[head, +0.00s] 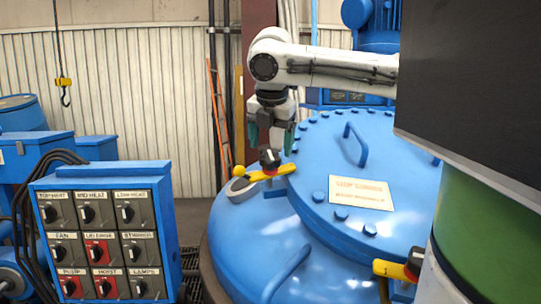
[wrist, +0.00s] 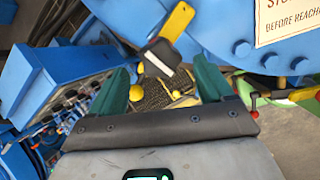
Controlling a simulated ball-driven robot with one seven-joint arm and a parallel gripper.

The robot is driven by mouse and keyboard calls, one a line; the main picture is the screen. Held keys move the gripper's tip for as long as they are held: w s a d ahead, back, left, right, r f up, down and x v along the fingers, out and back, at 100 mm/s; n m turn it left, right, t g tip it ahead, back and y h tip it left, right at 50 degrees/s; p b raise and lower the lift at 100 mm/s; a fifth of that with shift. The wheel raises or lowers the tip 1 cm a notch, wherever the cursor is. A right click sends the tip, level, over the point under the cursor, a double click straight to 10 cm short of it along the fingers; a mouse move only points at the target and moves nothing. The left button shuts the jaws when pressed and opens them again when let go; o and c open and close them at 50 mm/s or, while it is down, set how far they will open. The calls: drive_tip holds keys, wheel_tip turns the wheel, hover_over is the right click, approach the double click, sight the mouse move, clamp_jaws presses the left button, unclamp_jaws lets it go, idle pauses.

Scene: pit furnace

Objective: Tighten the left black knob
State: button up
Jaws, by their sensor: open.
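The left black knob (head: 269,158) stands on a yellow bar (head: 272,173) at the left edge of the big blue lid (head: 335,165). It has a red part at its base. My gripper (head: 270,140) points down just above it, with its green fingers open and apart. In the wrist view the knob (wrist: 162,56) shows a white mark and lies ahead of the space between the open fingertips (wrist: 165,80). Whether a finger touches it I cannot tell. A second black knob (head: 415,262) with a red base and yellow bar is at the lower right, partly hidden.
A blue control box (head: 105,175) with labelled switches stands at the left. Blue handles (head: 288,272) and bolts rise from the lid and vessel. A yellow ball (head: 238,170) sits beside the bar. An orange ladder (head: 217,115) leans behind.

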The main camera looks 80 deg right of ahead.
sight(271, 156)
drive_tip(key=shift+x, duration=2.2)
drive_tip(key=c, duration=1)
